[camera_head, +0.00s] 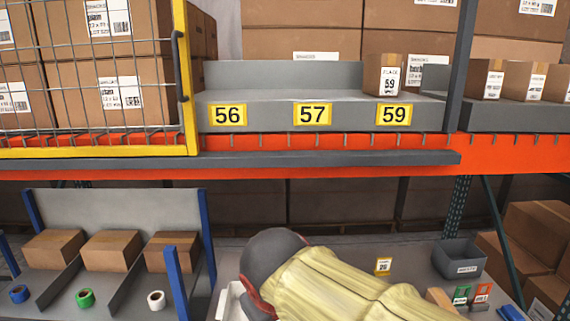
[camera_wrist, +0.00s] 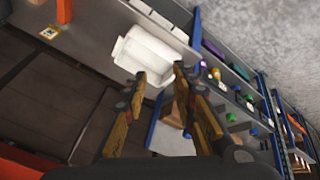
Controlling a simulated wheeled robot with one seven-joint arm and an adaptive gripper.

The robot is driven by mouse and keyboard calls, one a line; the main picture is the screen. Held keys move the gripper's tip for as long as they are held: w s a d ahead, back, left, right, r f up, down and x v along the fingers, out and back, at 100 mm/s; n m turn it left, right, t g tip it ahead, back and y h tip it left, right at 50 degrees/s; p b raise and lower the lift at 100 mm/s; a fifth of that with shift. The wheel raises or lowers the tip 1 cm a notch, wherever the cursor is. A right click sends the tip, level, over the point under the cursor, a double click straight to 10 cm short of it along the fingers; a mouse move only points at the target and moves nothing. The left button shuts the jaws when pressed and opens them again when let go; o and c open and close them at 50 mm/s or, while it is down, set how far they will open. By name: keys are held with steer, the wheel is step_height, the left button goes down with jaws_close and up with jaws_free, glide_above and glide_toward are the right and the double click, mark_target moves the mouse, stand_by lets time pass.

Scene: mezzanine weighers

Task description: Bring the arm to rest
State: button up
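My arm (camera_head: 345,285), in a pale yellow cover with a dark grey joint, reaches into the lower middle of the head view. My gripper is not visible in the head view, where my arm covers part of the grey counter (camera_head: 335,245). In the wrist view my gripper (camera_wrist: 160,74) has its two brown-yellow fingers apart with nothing held between them. A white open container (camera_wrist: 150,50) shows beyond the fingertips; I cannot tell its distance from them.
An orange beam (camera_head: 320,162) and grey ledge cross above the counter. A mesh gate (camera_head: 90,80) stands upper left. A small box (camera_head: 383,75) marked 59 sits on the upper shelf. Left are divided bays with brown boxes (camera_head: 112,250); right is a grey bin (camera_head: 460,260).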

steer(key=s+d+f+m, duration=0.3)
steer(key=s+d, duration=0.3)
steer(key=d, duration=0.4)
steer(key=s+d+f+m, duration=0.4)
steer(key=s+d, duration=0.3)
steer(key=d, duration=0.4)
steer(key=shift+d+f+m+h+b, duration=0.2)
steer(key=shift+m+h+b, duration=0.1)
steer(key=shift+m, duration=0.1)
steer(key=shift+a, duration=0.1)
